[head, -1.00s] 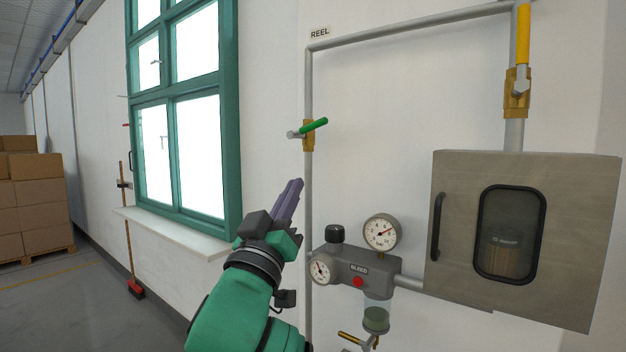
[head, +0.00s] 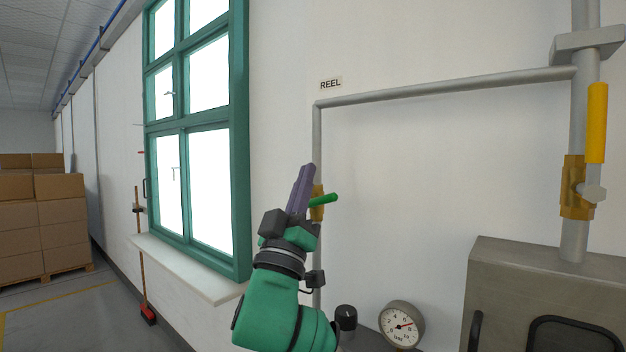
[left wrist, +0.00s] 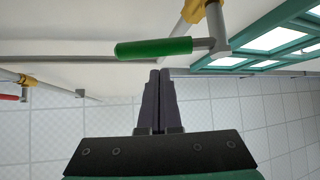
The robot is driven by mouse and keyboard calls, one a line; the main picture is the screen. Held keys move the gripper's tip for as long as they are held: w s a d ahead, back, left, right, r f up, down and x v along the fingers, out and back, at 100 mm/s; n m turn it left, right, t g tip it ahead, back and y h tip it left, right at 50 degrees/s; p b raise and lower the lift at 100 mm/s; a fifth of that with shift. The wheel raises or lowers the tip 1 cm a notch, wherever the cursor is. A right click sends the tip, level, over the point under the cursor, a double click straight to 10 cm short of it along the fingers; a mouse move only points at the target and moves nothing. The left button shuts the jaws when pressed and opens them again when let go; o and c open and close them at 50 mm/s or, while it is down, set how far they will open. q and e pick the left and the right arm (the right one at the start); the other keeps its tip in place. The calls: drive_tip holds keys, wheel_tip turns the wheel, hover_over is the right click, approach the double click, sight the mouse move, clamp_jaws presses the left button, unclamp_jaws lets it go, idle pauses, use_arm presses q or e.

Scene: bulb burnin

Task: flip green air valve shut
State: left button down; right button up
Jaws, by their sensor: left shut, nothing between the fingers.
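The green air valve handle (head: 323,200) sticks out to the right from its brass body (head: 317,212) on the vertical grey pipe below the REEL label (head: 331,84). Its handle points sideways across the pipe and slightly upward. In the left wrist view the green handle (left wrist: 154,48) lies just beyond the fingertips, with its grey stem to the right. My left gripper (head: 307,168) is shut and empty, its fingers pointing up and partly hiding the valve in the head view. In the left wrist view the fingertips (left wrist: 159,72) show a small gap to the handle. My right gripper is not seen.
A yellow-handled valve (head: 597,122) is on the right pipe above a metal cabinet (head: 540,262). A pressure gauge (head: 401,325) and black knob (head: 346,318) stand below. A green-framed window (head: 240,150) with a sill is left. The wall right of the green valve is bare.

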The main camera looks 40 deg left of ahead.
sight(320, 201)
use_arm(q)
drive_tip(key=f, duration=0.1)
drive_tip(key=d+f, duration=0.1)
drive_tip(key=f, duration=0.1)
drive_tip(key=shift+w+d+f, duration=0.2)
drive_tip(key=shift+d+f, duration=0.05)
drive_tip(key=shift+a, duration=0.1)
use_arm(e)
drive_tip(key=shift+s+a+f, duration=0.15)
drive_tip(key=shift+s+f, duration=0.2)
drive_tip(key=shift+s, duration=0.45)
use_arm(q)
drive_tip(key=shift+f, duration=0.1)
